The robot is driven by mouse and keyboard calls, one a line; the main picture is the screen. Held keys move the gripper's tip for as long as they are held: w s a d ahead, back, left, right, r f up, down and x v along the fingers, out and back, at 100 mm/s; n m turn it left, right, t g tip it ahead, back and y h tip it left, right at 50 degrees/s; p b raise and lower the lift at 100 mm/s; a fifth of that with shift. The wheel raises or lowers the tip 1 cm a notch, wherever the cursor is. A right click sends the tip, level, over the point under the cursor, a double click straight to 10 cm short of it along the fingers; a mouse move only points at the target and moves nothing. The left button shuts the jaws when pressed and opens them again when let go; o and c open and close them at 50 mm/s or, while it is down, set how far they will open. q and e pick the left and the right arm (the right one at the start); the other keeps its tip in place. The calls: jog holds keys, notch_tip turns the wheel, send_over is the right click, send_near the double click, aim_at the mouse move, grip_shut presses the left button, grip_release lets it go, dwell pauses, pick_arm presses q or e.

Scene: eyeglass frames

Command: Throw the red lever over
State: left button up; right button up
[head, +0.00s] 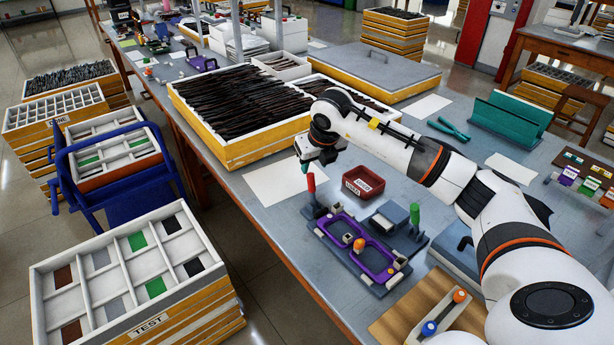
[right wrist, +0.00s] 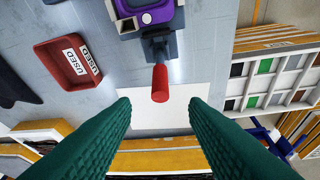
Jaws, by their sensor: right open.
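The red lever (head: 311,183) stands up from the left end of a dark fixture (head: 340,258) on the table. In the right wrist view the red lever (right wrist: 160,84) shows ahead of my fingers, in line with the gap between them. My right gripper (head: 305,167) is just above and beside the lever in the head view. Its green fingers (right wrist: 160,105) are wide apart with nothing between them. I cannot tell whether a finger touches the lever. A purple eyeglass frame (head: 360,243) lies on the fixture. My left gripper is not in view.
A red "USED" bin (head: 363,183) sits behind the fixture. A white sheet (head: 275,186) lies flat left of the lever. A wide crate of dark frames (head: 225,153) stands farther back.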

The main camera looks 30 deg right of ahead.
aim_at(309, 180)
jog(key=x, duration=0.3)
jog(key=shift+f, duration=0.35)
jog(key=x, duration=0.4)
jog(key=shift+w+f, duration=0.15)
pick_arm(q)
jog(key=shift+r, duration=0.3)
pick_arm(e)
jog(key=shift+w+f, duration=0.25)
jog(key=shift+f, duration=0.3)
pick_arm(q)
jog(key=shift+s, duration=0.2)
pick_arm(e)
grip_shut()
